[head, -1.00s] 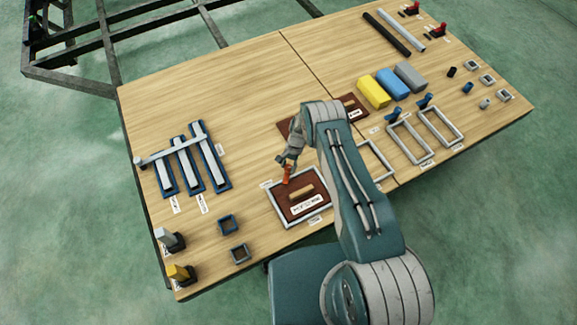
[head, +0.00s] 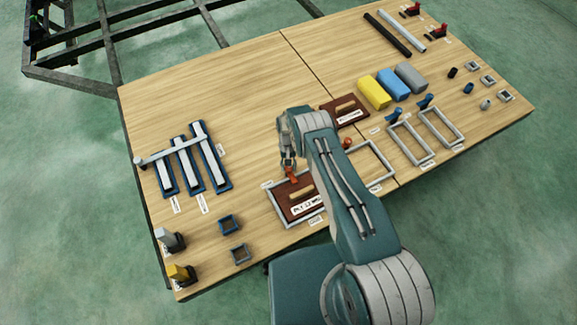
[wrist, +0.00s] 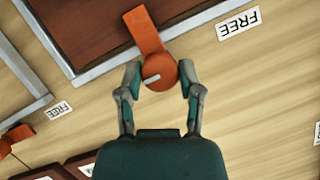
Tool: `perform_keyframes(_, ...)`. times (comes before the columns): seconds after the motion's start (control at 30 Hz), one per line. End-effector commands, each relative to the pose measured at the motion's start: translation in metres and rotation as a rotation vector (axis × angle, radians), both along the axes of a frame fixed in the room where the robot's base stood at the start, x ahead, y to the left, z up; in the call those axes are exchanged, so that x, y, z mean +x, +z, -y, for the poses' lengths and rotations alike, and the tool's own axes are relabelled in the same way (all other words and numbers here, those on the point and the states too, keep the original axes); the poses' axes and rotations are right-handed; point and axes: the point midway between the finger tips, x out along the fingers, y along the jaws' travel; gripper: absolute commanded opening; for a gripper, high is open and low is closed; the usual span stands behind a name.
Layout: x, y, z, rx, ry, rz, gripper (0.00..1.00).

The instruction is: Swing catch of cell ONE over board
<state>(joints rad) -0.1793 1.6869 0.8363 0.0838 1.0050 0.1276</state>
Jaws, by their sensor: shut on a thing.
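The brown board (head: 290,205) lies inside a grey frame (head: 280,215) near the table's front edge. The orange catch (head: 291,177) sits at the frame's far side. In the wrist view the catch (wrist: 143,30) reaches from its round end across the grey frame rim (wrist: 190,22) and over the dark red-brown board (wrist: 90,30). My gripper (wrist: 160,85) is shut on the catch's round end, one finger on each side. It also shows in the head view (head: 289,166). A FREE label (wrist: 238,23) lies beside the frame, clear of the catch.
A second grey frame (head: 386,160), empty where visible, stands to the right with its own orange catch (head: 347,143). Another brown board (head: 358,113) lies behind. Blue-and-white rails (head: 190,165) lie left; coloured blocks (head: 393,84) lie right. The back middle of the table is clear.

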Motion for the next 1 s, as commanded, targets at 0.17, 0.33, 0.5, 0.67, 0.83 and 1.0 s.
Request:
perform_keyframes(0.17,0.0008,0.0001,-0.0010,0.002,0.025,0.004,0.00)
perform_keyframes(0.33,0.0004,0.0003,-0.0010,0.001,0.029,0.003,0.00)
perform_keyframes(0.5,0.0002,0.0004,-0.0011,0.002,0.027,0.002,0.00)
perform_keyframes(0.67,-0.0001,0.0005,-0.0010,0.001,0.027,0.001,0.82)
perform_keyframes(0.83,-0.0002,0.0005,-0.0006,0.000,0.027,0.000,0.82)
perform_keyframes(1.0,-0.0001,0.0010,-0.0003,0.001,0.026,0.000,0.82)
